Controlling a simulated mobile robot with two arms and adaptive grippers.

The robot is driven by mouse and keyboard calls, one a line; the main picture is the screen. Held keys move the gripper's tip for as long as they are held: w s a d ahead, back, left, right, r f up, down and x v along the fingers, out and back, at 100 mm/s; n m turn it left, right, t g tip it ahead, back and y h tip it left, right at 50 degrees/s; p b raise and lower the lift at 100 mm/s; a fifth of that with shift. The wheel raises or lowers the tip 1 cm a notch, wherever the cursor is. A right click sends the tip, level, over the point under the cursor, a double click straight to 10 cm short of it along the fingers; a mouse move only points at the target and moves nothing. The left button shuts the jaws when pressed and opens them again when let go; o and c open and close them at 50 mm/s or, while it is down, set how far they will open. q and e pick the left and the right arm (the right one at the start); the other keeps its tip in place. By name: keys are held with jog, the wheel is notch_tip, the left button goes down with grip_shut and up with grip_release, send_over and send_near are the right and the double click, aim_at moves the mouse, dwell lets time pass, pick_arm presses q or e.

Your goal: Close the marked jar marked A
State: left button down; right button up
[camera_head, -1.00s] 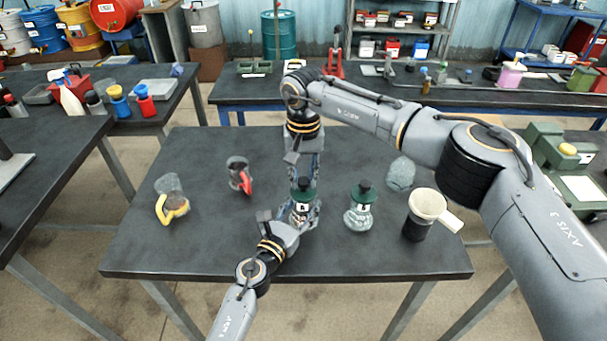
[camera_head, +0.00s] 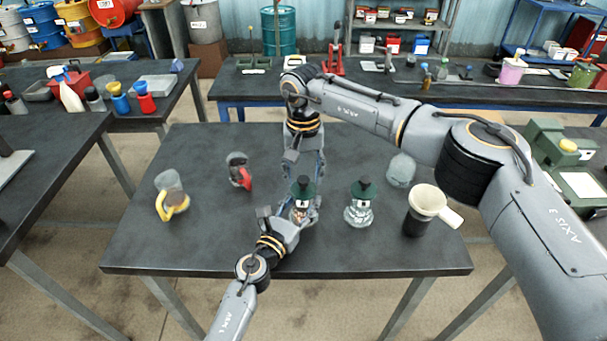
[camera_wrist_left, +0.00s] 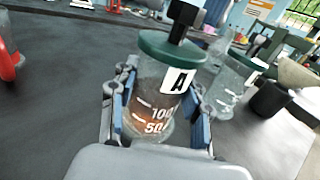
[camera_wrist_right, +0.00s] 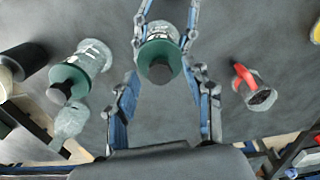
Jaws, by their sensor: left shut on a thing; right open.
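Jar A (camera_head: 301,214) is a clear glass jar with an "A" label, volume marks and a little brown liquid. It stands upright on the table, also seen in the left wrist view (camera_wrist_left: 155,95). Its green lid (camera_wrist_left: 172,48) with a black knob sits on the mouth; how tightly is not visible. My left gripper (camera_wrist_left: 160,120) is shut on the jar's body, a finger on each side. My right gripper (camera_wrist_right: 165,100) is open and empty near the lid. In its wrist view the lid (camera_wrist_right: 159,62) lies beyond the fingers, with clear space between them.
A similar green-lidded jar (camera_head: 360,212) stands right of jar A. A dark cup with a cream funnel (camera_head: 426,205), a glass vessel (camera_head: 401,171), a red-handled item (camera_head: 238,170) and a yellow-handled jug (camera_head: 171,195) surround it. The table's left front (camera_head: 150,250) is clear.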

pick_arm(q)
jog(key=c, duration=0.6)
grip_release()
jog(key=shift+o, duration=0.2)
pick_arm(e)
notch_tip(320, 180, up, 11)
jog(key=shift+r, duration=0.2)
pick_arm(q)
jog(key=v, duration=1.2)
